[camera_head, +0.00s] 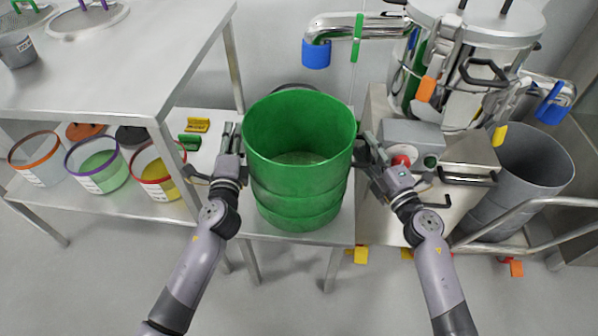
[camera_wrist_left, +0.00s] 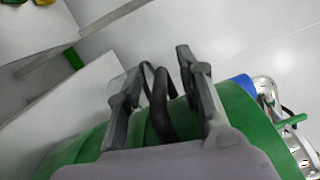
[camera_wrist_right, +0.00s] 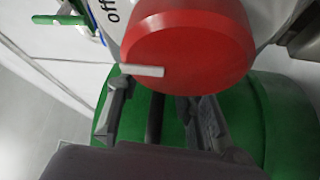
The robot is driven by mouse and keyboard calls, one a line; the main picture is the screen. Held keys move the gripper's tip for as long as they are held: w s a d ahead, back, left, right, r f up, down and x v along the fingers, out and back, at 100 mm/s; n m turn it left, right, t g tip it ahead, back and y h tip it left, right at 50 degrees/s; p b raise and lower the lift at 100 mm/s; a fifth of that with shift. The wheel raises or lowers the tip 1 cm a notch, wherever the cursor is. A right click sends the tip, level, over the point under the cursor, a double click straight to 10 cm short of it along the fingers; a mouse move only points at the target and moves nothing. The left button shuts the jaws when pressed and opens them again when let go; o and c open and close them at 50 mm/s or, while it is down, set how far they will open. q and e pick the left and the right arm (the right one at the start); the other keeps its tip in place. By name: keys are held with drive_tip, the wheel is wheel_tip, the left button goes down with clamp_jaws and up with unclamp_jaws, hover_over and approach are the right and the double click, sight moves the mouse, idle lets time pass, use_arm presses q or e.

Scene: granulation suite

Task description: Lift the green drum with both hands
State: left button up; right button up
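The open-topped green drum (camera_head: 298,195) stands upright on a light metal table (camera_head: 340,228) in the head view, with my grippers on either side of it. My left gripper (camera_head: 229,138) is at its left side. In the left wrist view, its open fingers stand on both sides of the drum's black handle (camera_wrist_left: 160,105), with gaps showing. My right gripper (camera_head: 369,146) is at the drum's right side. In the right wrist view, its fingers are apart, with the other black handle (camera_wrist_right: 155,118) between them. The handles are mostly hidden in the head view.
A steel machine with a red knob (camera_wrist_right: 190,50) is close to my right gripper; the knob also shows in the head view (camera_head: 401,161). A grey bin (camera_head: 520,175) is at the right. A shelf at the left holds several buckets, including a green-filled one (camera_head: 97,168).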

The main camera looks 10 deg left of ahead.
use_arm(q)
drive_tip(key=shift+c, duration=0.5)
use_arm(e)
drive_tip(key=shift+c, duration=0.5)
use_arm(q)
clamp_jaws()
use_arm(e)
clamp_jaws()
use_arm(q)
drive_tip(key=shift+r, duration=0.25)
use_arm(e)
drive_tip(key=shift+r, duration=0.25)
